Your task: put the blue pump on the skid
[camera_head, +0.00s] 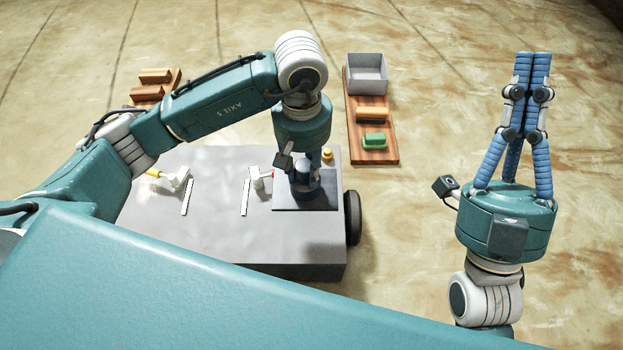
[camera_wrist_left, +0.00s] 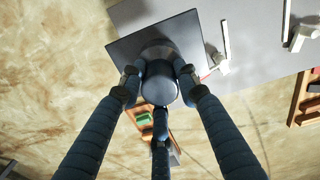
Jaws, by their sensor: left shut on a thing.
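The blue pump (camera_head: 303,178) is upright at the dark square plate (camera_head: 322,201) on the right end of the grey skid (camera_head: 225,240). My left gripper (camera_head: 305,168) comes down from above, its fingers closed around the pump. In the left wrist view the pump's round dark-blue top (camera_wrist_left: 160,82) sits between the three fingers, with the dark plate (camera_wrist_left: 125,48) below. The fingers partly hide the pump's base, so I cannot tell whether it touches the plate. My right gripper (camera_head: 530,62) points upward, away from the skid, its fingers together and empty.
White fittings (camera_head: 258,180) and a yellow-handled one (camera_head: 172,178) stand on the skid, with a small yellow piece (camera_head: 327,154) behind the plate. A wooden board (camera_head: 380,152) holds a grey bin (camera_head: 366,74) and green block (camera_head: 374,141). A black wheel (camera_head: 353,217) stands at right.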

